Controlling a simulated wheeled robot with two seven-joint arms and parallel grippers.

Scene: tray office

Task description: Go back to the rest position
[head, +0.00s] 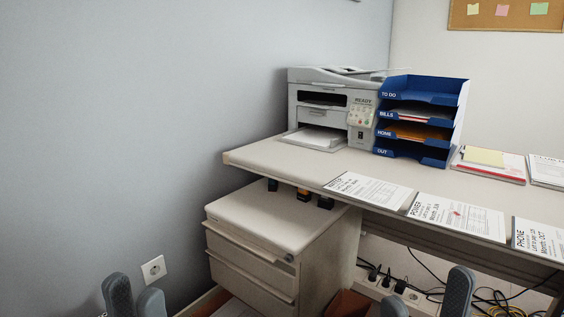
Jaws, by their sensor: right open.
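My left gripper (134,290) shows at the bottom left, in front of the grey wall and left of the drawer cabinet. Its two grey fingers stand close together, their lower parts are cut off by the frame, and I cannot tell how far they are apart. Nothing shows between their tips. My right gripper (427,287) shows at the bottom right, in front of the space under the desk. Its fingers are spread apart and nothing shows between them. It is open. Both grippers are low in the view, apart from the papers on the desk.
The desk (250,153) bears a printer (319,115), a blue labelled tray stack (414,153) and several papers, including the power bill (455,217) by the front edge. A drawer cabinet (250,260) stands at the desk's left end. Cables and sockets (395,285) lie below.

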